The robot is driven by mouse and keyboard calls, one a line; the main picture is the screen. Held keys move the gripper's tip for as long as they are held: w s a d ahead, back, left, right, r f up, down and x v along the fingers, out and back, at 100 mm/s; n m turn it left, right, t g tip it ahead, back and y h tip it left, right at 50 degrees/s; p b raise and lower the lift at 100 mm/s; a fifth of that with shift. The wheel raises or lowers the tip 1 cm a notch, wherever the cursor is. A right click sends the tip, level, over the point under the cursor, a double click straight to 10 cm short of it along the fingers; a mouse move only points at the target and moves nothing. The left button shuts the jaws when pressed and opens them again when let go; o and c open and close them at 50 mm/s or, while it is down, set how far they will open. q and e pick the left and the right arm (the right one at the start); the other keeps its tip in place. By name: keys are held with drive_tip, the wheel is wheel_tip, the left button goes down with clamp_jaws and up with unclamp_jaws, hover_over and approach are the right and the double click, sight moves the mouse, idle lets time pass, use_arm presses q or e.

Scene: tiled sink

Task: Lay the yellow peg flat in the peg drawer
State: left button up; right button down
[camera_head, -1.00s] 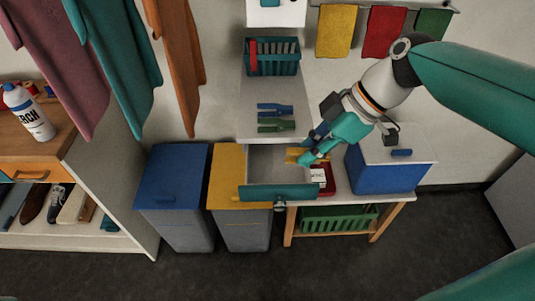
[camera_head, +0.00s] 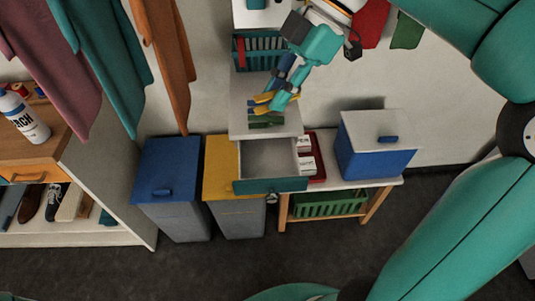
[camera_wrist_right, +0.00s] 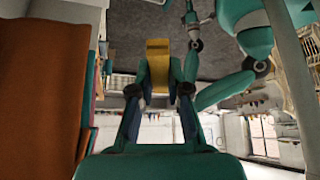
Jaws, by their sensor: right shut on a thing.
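My right gripper (camera_head: 275,99) is shut on the yellow peg (camera_head: 261,98), which sticks out on both sides of the fingers. In the right wrist view the yellow peg (camera_wrist_right: 158,65) stands between the two fingertips. The gripper and peg show over the grey cabinet top, behind the drawer; I cannot tell how high above it. The peg drawer (camera_head: 270,186) is pulled open, with a teal front and a grey inside that looks empty. A green peg (camera_head: 265,121) lies on the cabinet top just in front of the gripper. My left gripper is not in view.
A teal basket (camera_head: 262,58) stands at the back of the cabinet top. Right of the drawer are a red tray (camera_head: 319,171) with white boxes and a blue box (camera_head: 375,160) with a white lid. Blue (camera_head: 170,190) and yellow-lidded (camera_head: 220,180) bins stand to the left.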

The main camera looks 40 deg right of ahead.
drive_tip(key=b, duration=0.1)
hover_over(267, 174)
drive_tip(key=d, duration=0.2)
wheel_tip(267, 174, down, 14)
drive_tip(key=shift+s+f, duration=0.1)
drive_tip(key=shift+s, duration=0.05)
drive_tip(key=shift+f, duration=2.65)
drive_tip(key=c, duration=1.6)
unclamp_jaws()
drive_tip(key=shift+o, duration=0.9)
drive_tip(key=v, duration=1.2)
drive_tip(key=shift+b, duration=0.3)
